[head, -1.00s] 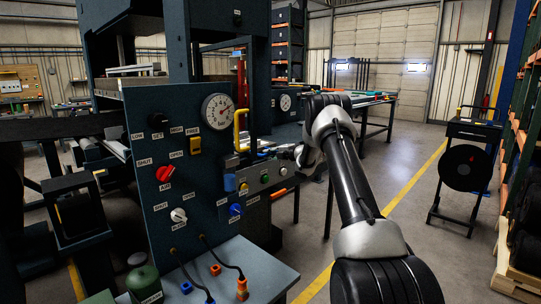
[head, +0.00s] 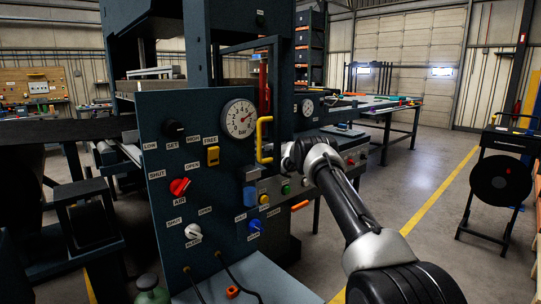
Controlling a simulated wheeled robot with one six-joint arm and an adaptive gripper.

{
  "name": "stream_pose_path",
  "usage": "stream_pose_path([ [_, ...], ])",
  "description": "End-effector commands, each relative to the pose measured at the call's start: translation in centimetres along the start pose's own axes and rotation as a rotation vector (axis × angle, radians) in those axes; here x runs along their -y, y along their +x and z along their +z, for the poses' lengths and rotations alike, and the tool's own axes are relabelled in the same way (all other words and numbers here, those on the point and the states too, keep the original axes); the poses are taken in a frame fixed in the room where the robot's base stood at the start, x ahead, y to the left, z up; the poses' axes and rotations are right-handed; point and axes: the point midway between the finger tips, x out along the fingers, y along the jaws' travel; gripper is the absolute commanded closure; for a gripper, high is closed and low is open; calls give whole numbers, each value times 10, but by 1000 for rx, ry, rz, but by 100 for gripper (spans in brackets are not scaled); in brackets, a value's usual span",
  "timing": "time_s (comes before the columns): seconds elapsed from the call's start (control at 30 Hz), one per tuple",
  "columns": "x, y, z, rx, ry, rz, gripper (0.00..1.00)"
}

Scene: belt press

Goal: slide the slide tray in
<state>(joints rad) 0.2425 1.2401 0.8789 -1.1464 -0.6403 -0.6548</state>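The dark blue press panel (head: 160,225) faces me, with a round gauge (head: 239,118), a red knob (head: 180,187), a white knob (head: 193,231) and a blue knob (head: 254,225). I cannot clearly make out which part is the slide tray. A yellow upright handle (head: 260,141) stands at the panel's right edge. The end of my arm, with my gripper (head: 290,157), is just right of this handle and appears apart from it. The wrist hides the fingers, so their opening does not show.
A button box (head: 305,182) juts out right of the panel, under my wrist. A workbench (head: 405,108) is behind. A cart (head: 490,205) with a black disc stands right; floor between is open.

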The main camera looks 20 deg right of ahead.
Motion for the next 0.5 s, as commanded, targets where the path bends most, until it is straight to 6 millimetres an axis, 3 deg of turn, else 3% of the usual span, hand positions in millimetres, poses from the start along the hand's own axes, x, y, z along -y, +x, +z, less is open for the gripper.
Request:
stream_pose_path([
  [0.2, -2, 14, -6, 1, 0, -1, 100],
  [0.5, -3, 18, -7, 0, 0, -1, 100],
])
